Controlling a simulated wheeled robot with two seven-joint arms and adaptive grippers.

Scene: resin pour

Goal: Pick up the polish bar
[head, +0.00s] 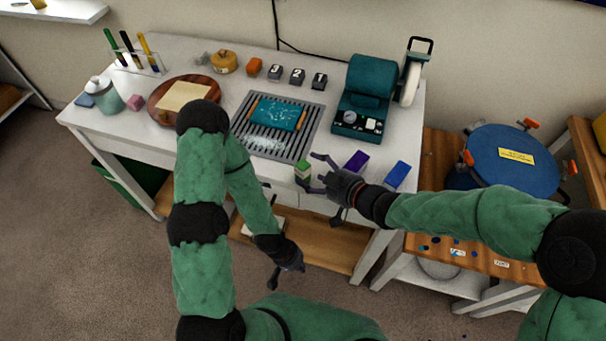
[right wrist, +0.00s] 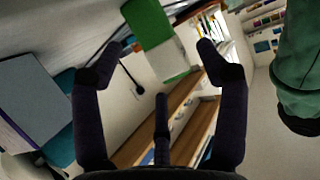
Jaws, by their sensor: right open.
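A green bar with a pale band (head: 303,170) stands at the front edge of the white workbench. A purple bar (head: 357,161) and a blue bar (head: 397,174) stand to its right. Which one is the polish bar is not labelled. My right gripper (head: 314,173) is open and empty, with its fingers spread at the green bar. In the right wrist view the green and white bar (right wrist: 163,47) shows between and beyond the spread fingertips; contact cannot be told. My left gripper (head: 285,272) hangs low in front of the bench, away from the bars; its fingers are unclear.
A slotted metal grate (head: 245,143) with a teal tray (head: 275,113) lies left of the bars. A teal machine (head: 368,88) stands behind them. Numbered grey blocks (head: 297,75), a round wooden board (head: 160,112) and a rack of tubes (head: 140,66) are farther left. A blue drum (head: 512,178) stands right.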

